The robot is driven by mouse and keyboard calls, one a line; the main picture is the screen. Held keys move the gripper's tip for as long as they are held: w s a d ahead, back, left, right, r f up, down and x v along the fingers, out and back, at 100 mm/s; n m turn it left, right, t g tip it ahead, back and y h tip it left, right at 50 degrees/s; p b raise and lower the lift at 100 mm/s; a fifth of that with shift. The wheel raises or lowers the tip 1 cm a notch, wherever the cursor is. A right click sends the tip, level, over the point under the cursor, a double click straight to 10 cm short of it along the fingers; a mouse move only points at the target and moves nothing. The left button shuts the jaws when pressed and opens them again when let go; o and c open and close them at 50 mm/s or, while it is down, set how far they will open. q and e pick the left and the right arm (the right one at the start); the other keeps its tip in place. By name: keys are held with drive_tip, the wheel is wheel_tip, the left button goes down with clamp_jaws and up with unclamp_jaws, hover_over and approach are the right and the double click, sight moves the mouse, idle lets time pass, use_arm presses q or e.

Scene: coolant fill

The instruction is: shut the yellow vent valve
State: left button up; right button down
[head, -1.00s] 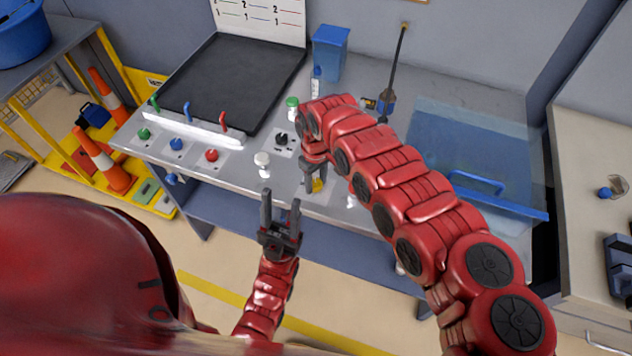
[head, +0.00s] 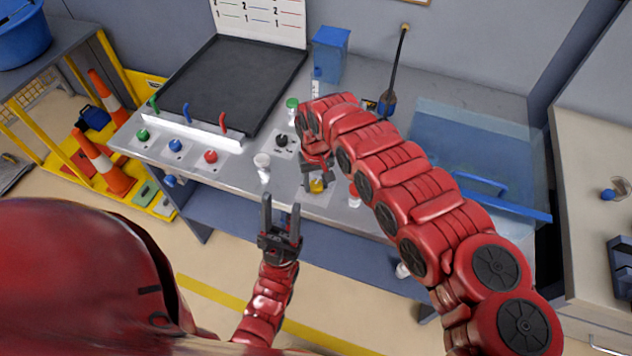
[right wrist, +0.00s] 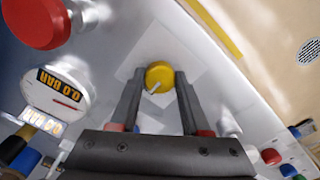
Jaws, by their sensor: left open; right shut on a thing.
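The yellow vent valve (head: 317,186) is a round knob on a pale plate near the bench's front edge. In the right wrist view the yellow knob (right wrist: 160,72) sits between the fingertips, its white pointer line slanting to the lower left. My right gripper (head: 316,176) is shut on this knob from above, a finger (right wrist: 159,82) on each side; its fingers partly cover the knob in the head view. My left gripper (head: 281,208) is open and empty in front of the bench edge, left of the valve.
A gauge (right wrist: 62,90) reading 0.0 BAR and a red knob (right wrist: 35,20) are beside the valve in the right wrist view. A white-topped fitting (head: 262,163) stands left of the valve. A black knob (head: 282,141) is behind.

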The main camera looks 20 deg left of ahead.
sight(316, 184)
drive_tip(key=shift+c, duration=1.9)
unclamp_jaws()
drive_tip(key=shift+r, duration=0.1)
wheel_tip(316, 184, up, 17)
drive_tip(key=b, duration=0.4)
drive_tip(key=shift+r+b, duration=0.15)
drive_tip(key=shift+b, duration=0.25)
